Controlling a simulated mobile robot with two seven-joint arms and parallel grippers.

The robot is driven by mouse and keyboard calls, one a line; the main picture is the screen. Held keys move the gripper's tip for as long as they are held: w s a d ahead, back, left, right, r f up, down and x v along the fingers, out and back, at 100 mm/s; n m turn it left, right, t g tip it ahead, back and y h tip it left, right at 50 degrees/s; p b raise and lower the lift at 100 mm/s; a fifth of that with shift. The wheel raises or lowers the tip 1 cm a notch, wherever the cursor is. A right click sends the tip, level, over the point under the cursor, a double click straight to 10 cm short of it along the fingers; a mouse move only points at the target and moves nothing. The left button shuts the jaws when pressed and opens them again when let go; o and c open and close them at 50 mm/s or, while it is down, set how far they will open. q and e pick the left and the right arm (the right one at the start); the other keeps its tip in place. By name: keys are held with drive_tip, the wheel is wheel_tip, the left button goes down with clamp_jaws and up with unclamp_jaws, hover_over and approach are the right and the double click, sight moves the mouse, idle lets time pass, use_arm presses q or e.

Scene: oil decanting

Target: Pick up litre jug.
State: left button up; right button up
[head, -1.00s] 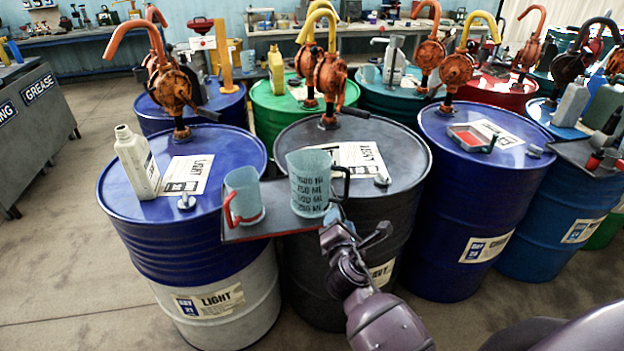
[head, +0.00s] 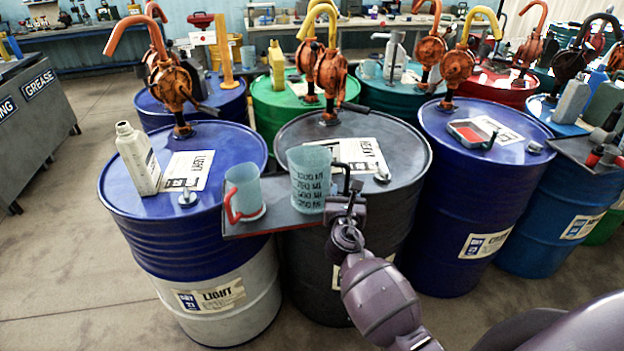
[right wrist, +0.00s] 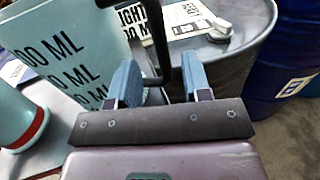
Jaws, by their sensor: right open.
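The litre jug (head: 309,178) is pale blue-green with dark volume markings and a black handle on its right side. It stands upright on a narrow dark shelf (head: 268,226) between two drums. In the right wrist view the jug (right wrist: 60,55) fills the left side. Its black handle (right wrist: 156,38) passes between the fingers of my right gripper (right wrist: 160,80). Those fingers are open, one on each side of the handle, with gaps showing. In the head view my right gripper (head: 346,203) is at the handle, partly hiding it. My left gripper is out of view.
A smaller blue jug (head: 243,190) with a red handle stands left of the litre jug. A white bottle (head: 137,158) stands on the blue drum (head: 125,205). The dark drum (head: 405,205) behind carries a label sheet and an orange pump (head: 331,72).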

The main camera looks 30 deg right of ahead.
sight(347, 185)
drive_tip(key=shift+r+x, duration=0.15)
drive_tip(key=shift+x, duration=1.15)
drive_tip(key=shift+r+x, duration=0.15)
drive_tip(key=shift+x, duration=1.2)
drive_tip(key=shift+s+d, duration=0.15)
clamp_jaws()
